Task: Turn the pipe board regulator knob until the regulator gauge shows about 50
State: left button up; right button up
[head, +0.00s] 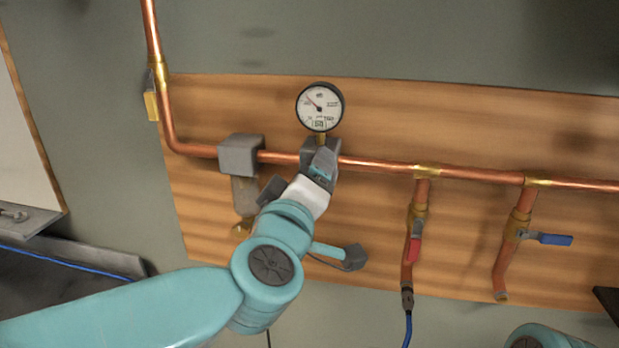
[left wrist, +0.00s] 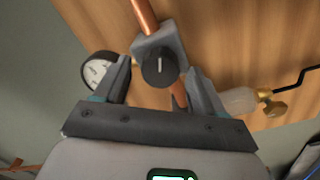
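The regulator gauge (head: 320,107) is a round white dial with a black rim above the copper pipe. Its needle points to the upper left; the numbers are too small to read surely. The gauge also shows side-on in the left wrist view (left wrist: 99,72). The grey regulator body (head: 318,147) sits on the pipe below it. The black round knob (left wrist: 160,68) with a white mark faces my left gripper (left wrist: 158,72). The two fingers are open on either side of the knob, with gaps visible. In the head view my left gripper hides the knob. My right gripper is out of view.
The wooden board (head: 430,120) carries the copper pipe. A grey filter block (head: 240,155) is left of the regulator. A red-handled valve (head: 415,248) and a blue-handled valve (head: 548,239) hang to the right. A blue hose (head: 407,330) runs down below the red valve.

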pick_arm(q)
jog(key=v, duration=1.6)
jog(key=shift+s+b, duration=0.15)
jog(key=shift+b, duration=0.25)
jog(key=shift+a+r, duration=0.1)
dwell(0.6)
